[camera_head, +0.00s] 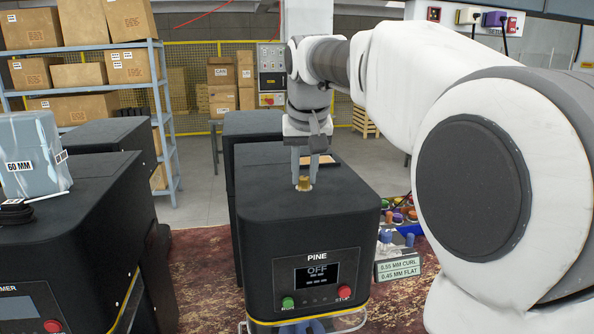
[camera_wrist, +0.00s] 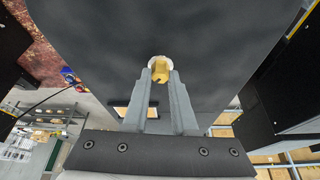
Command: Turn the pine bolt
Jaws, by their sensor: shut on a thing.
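The pine bolt (camera_head: 304,184) is a small brass-coloured piece on the top of the black machine labelled PINE (camera_head: 310,220). In the wrist view the bolt (camera_wrist: 160,68) shows a notched yellow end with a pale ring around it. My gripper (camera_head: 304,178) points down from above, and its two grey fingers are shut on the bolt, one on each side. The fingers (camera_wrist: 160,78) hide part of the bolt's sides. The machine's front display reads OFF, with a green RUN button (camera_head: 288,302) and a red STOP button (camera_head: 344,291).
A second black machine (camera_head: 85,210) stands at left with a grey 60 MM box (camera_head: 32,150) on it. A sign (camera_head: 398,268) and colourful small parts (camera_head: 400,215) are to the right. Shelves with cartons (camera_head: 85,75) stand behind. My arm fills the right side.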

